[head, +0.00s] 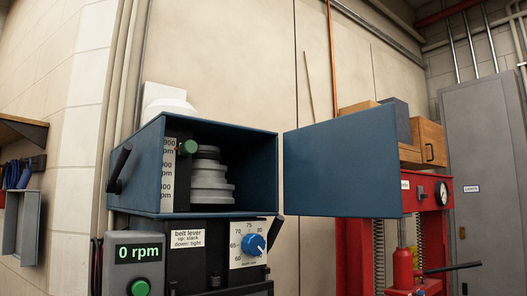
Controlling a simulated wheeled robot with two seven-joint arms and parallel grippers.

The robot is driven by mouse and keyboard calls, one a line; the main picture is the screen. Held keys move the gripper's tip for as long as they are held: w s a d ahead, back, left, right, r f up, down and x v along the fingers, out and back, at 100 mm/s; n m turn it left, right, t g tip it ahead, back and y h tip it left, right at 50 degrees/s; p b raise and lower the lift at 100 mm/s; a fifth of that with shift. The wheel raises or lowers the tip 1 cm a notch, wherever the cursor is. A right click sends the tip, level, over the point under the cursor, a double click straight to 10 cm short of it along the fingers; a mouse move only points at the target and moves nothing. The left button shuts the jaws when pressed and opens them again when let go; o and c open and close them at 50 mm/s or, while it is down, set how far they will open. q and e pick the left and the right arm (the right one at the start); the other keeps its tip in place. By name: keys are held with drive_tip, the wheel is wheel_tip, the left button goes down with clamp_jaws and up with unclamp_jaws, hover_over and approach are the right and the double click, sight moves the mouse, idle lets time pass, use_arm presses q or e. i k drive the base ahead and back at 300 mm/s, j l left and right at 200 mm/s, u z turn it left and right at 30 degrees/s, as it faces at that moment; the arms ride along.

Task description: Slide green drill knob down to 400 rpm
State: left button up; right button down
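The green drill knob (189,147) shows inside the open blue housing (221,127), at the upper left of the opening. It sits beside the top mark of a white rpm scale (168,170) whose left part is hidden by the housing wall. The lowest label on the scale is partly cut off. Grey stepped pulleys (209,179) stand to the right of the knob. A grey display box (126,275) below reads 0 rpm. Neither of my grippers is in view.
The blue cover (342,160) is swung open to the right. A black lever (119,162) sticks out at the housing's left. Below are a belt lever label (187,239) and a blue dial (254,244). A red press (370,245) stands at the right.

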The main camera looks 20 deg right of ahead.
sight(188, 148)
drive_tip(key=k+l, duration=0.1)
drive_tip(key=l, duration=1.25)
drive_tip(key=k+l, duration=0.15)
drive_tip(key=l, duration=1.25)
drive_tip(key=k+u, duration=0.05)
